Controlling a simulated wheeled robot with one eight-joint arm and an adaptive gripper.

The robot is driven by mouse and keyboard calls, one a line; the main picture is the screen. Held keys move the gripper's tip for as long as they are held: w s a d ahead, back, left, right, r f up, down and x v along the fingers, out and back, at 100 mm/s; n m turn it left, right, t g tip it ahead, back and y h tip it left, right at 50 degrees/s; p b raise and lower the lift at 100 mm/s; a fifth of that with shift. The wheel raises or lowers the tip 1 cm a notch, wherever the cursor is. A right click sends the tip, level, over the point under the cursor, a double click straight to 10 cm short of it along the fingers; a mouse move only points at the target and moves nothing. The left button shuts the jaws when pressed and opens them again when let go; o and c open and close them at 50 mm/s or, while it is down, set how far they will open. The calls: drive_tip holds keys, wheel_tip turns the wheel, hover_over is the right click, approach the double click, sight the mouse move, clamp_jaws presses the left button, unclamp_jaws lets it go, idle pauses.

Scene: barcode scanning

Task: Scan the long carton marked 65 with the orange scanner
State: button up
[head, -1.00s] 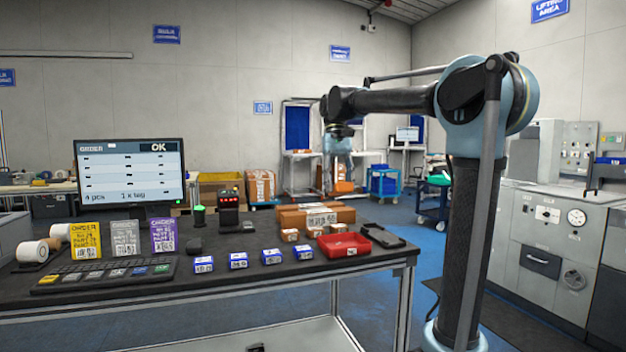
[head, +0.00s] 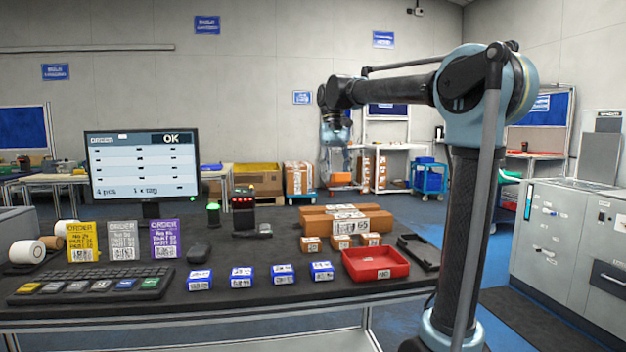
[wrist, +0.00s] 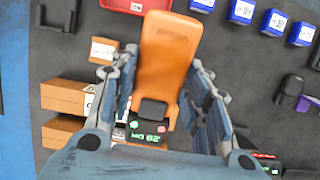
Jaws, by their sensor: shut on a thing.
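My gripper (head: 338,160) is shut on the orange scanner (wrist: 170,60) and holds it up above the table. The scanner also shows as a small orange shape under my gripper in the head view (head: 341,181). In the wrist view its orange body lies between my fingers (wrist: 158,72), with a dark block and a small lit display at its lower end. Long brown cartons (head: 368,221) lie side by side on the table, with white labels. They also show at the left of the wrist view (wrist: 66,96), partly hidden by my fingers. I cannot read 65 on either.
Small brown cartons (head: 311,244) stand in front of the long ones. A red tray (head: 402,268) and a black holder (head: 432,256) are to the right. Several blue-and-white boxes (head: 241,277), a dark device (head: 243,213), a monitor (head: 143,165) and a keyboard (head: 92,283) stand leftward.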

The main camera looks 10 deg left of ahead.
drive_tip(key=shift+w, duration=0.15)
drive_tip(key=shift+w+a+f+m+y, duration=0.25)
drive_tip(key=shift+a+m, duration=0.2)
drive_tip(key=shift+m, duration=0.45)
drive_tip(key=w+a+f+m+y, duration=0.2)
drive_tip(key=a+f+m, duration=0.3)
drive_tip(key=f+m, duration=0.3)
drive_tip(key=shift+w+a+f+m+t+y, duration=0.2)
drive_tip(key=shift+m+t+y, duration=0.25)
drive_tip(key=shift+m, duration=0.65)
wheel_tip(320, 180, up, 12)
